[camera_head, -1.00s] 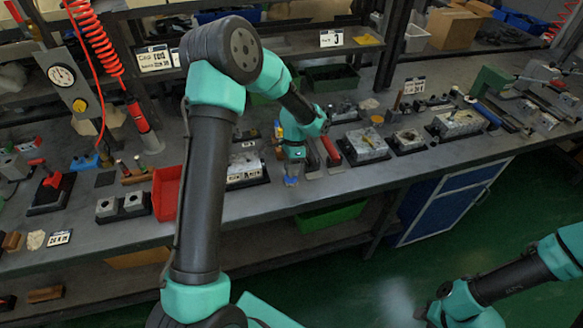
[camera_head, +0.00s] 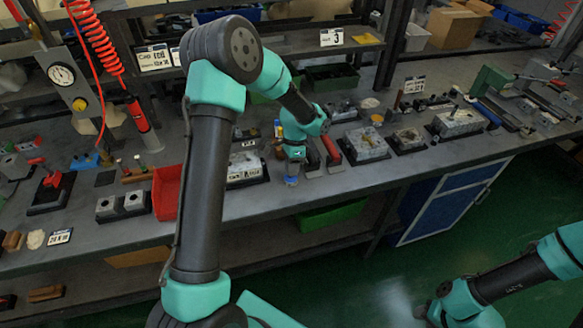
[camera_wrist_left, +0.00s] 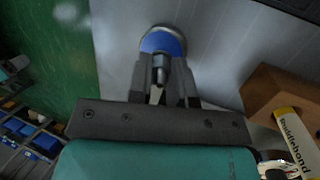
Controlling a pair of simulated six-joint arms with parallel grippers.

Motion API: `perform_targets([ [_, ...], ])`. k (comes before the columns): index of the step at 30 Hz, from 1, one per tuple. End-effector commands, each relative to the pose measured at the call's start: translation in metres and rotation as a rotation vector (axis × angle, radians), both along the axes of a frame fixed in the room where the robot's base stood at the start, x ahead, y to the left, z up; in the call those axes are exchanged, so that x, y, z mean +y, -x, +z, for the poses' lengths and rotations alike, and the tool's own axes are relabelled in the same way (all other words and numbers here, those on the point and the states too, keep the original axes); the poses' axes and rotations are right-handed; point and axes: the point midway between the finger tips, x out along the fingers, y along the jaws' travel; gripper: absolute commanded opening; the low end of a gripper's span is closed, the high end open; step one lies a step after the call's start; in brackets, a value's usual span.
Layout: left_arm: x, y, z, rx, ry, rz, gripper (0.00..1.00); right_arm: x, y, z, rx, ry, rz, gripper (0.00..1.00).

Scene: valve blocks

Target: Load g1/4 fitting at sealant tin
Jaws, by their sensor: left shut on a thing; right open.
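The sealant tin (camera_head: 291,181) stands near the bench's front edge in the head view. In the left wrist view it is a round tin with a blue top and a pale rim (camera_wrist_left: 162,42). My left gripper (camera_head: 291,172) points down at the tin. In the left wrist view its fingers (camera_wrist_left: 161,84) are shut on a small grey metal fitting (camera_wrist_left: 159,69), which overlaps the tin's near edge. I cannot tell whether the fitting touches the tin. My right gripper (camera_head: 421,314) is small and dark at the bottom of the head view, away from the bench, and open.
Red-handled tools (camera_head: 331,148) and valve blocks (camera_head: 367,144) are right of the tin. A red bin (camera_head: 167,192) is to the left. Bare bench lies along the front edge.

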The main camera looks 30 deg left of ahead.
Motion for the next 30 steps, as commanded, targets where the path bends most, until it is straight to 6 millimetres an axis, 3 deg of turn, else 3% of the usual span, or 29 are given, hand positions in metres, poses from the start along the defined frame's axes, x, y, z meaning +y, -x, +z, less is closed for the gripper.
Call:
perform_targets([
  [16,0.000,0.001,0.000,0.002,0.001,0.000,0.00,0.000,0.000,0.000,0.000,0.000,0.000,0.43],
  [30,0.000,0.000,0.030,-0.001,0.001,0.000,0.00,0.000,0.000,0.000,0.000,0.000,0.000,0.43],
])
